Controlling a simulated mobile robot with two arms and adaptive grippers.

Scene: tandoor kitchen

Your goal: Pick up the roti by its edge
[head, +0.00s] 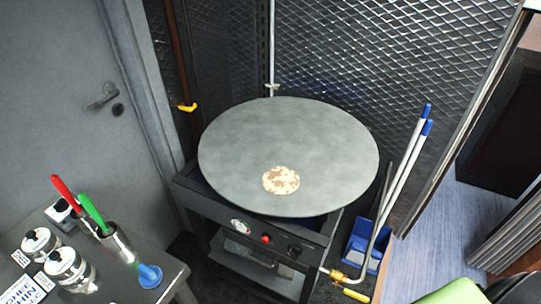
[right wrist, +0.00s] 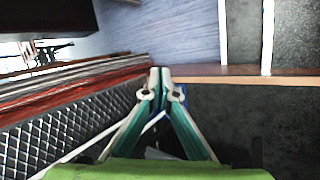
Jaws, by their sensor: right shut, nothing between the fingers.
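The roti (head: 281,180) is a small pale disc with brown patches. It lies flat near the front edge of a large round grey griddle plate (head: 250,140) in the head view. My right gripper (right wrist: 160,76) shows in the right wrist view with its fingertips together and nothing between them. No roti or griddle shows in that view. Only a green part of my right arm shows at the bottom right of the head view, well away from the roti. My left gripper is not in view.
The griddle stands on a black stove (head: 250,233) with knobs. A blue bin (head: 361,246) with white-handled, blue-tipped tools stands to its right. A side table (head: 165,278) at left holds jars and a metal cup with red- and green-handled utensils. Mesh walls stand behind.

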